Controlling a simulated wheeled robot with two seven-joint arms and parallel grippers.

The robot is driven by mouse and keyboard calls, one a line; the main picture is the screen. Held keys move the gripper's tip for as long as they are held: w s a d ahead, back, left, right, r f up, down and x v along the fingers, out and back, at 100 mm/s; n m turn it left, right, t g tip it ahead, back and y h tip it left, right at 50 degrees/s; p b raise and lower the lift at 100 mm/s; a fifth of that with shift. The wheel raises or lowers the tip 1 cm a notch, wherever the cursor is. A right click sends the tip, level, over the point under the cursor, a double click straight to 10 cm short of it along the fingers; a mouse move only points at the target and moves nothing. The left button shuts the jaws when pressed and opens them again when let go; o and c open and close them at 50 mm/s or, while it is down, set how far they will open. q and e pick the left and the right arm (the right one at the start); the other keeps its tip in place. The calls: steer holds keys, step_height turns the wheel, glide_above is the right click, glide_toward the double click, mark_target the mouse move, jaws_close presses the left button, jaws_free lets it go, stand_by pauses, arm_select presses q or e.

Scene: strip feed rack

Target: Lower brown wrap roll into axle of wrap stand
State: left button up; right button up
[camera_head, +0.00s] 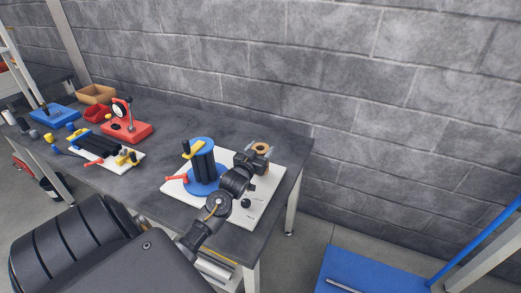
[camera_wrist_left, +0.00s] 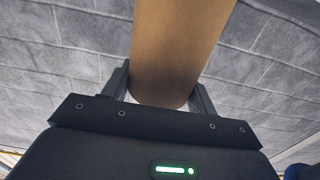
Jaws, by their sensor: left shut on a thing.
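The brown wrap roll (camera_wrist_left: 177,45) fills the top middle of the left wrist view. My left gripper (camera_wrist_left: 160,92) is shut on it, with one finger on each side. In the head view the roll's brown end (camera_head: 261,147) shows just behind my left gripper (camera_head: 255,157), over the right part of a white base board (camera_head: 262,213). The axle of the wrap stand cannot be made out; my gripper and wrist cover that area. Whether the roll touches anything below it is hidden. My right gripper is not in view.
On the same board, left of my gripper, stands a blue-flanged reel (camera_head: 203,145) with dark posts, a yellow part and a red handle (camera_head: 177,178). A red dial gauge stand (camera_head: 128,130) and a tan bin (camera_head: 96,94) are farther left. The table (camera_head: 165,140) between is clear.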

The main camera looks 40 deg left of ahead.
arm_select(q)
steer(key=shift+f, duration=0.15)
steer(key=o, duration=1.2)
steer(key=b+v, duration=0.2)
steer(key=v, duration=0.8)
steer(key=shift+s+d, duration=0.1)
steer(key=shift+s, duration=0.3)
